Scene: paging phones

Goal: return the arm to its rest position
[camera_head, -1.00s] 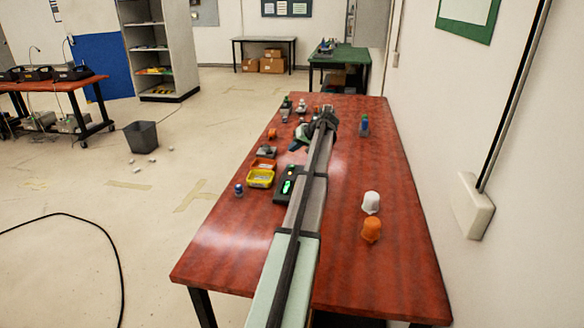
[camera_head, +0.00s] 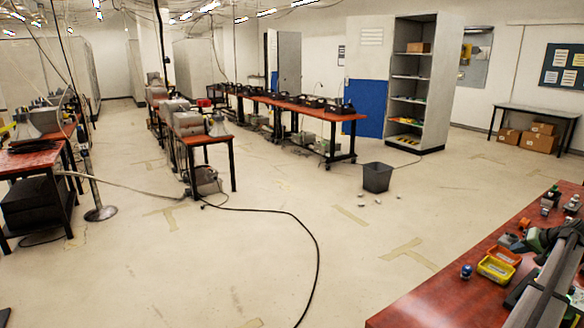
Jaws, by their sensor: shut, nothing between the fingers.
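My arm (camera_head: 548,285) reaches over the red-brown table (camera_head: 440,300) from the lower right corner, partly cut off by the picture edge. The end of my gripper (camera_head: 520,243) shows small near the right edge, above the table. It is shut with nothing in it, near an orange tray and a yellow tray. The rest of the wrist is cut off or hard to make out.
A yellow tray (camera_head: 495,268), an orange tray (camera_head: 504,254) and a blue-topped can (camera_head: 466,271) stand on the table. A dark bin (camera_head: 377,177) stands on the floor with small white bits near it. Open floor lies left of the table.

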